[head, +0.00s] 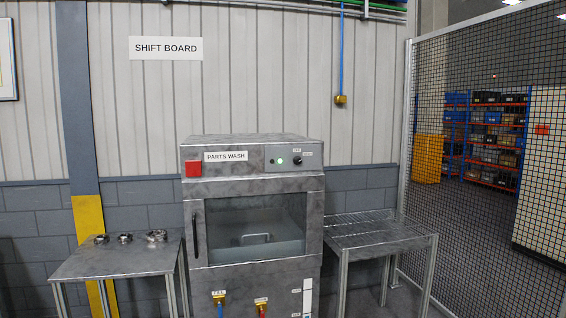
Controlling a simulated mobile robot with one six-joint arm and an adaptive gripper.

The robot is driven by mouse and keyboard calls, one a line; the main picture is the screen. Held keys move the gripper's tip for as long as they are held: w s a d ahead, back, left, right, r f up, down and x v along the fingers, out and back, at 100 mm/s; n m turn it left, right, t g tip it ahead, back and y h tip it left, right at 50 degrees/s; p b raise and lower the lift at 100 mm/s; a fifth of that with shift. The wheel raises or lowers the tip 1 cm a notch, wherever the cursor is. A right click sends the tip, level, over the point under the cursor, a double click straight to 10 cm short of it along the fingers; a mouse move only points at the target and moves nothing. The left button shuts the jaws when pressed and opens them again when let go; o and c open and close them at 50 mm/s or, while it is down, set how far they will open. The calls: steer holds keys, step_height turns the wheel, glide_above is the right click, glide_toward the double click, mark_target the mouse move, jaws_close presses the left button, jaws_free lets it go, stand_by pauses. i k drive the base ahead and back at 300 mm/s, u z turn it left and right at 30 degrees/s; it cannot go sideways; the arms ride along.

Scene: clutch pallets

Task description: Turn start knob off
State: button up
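The start knob (297,160) is a small dark round knob on the grey control panel at the upper right of the parts wash machine (254,187). Small labels sit above and beside it, too small to read surely. A green light (280,161) glows to its left. Which way the knob points is too small to tell. The machine's windowed door (198,262) appears shut, with a dark vertical handle (195,234) at its left. My gripper is not in view.
A metal table (115,265) with several small metal parts stands left of the machine. An empty wire-top table (370,230) stands right. A mesh fence (450,180) closes the right side.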

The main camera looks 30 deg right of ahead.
mark_target(297, 160)
steer(key=z, duration=0.1)
steer(key=i, duration=1.15)
steer(key=z, duration=0.4)
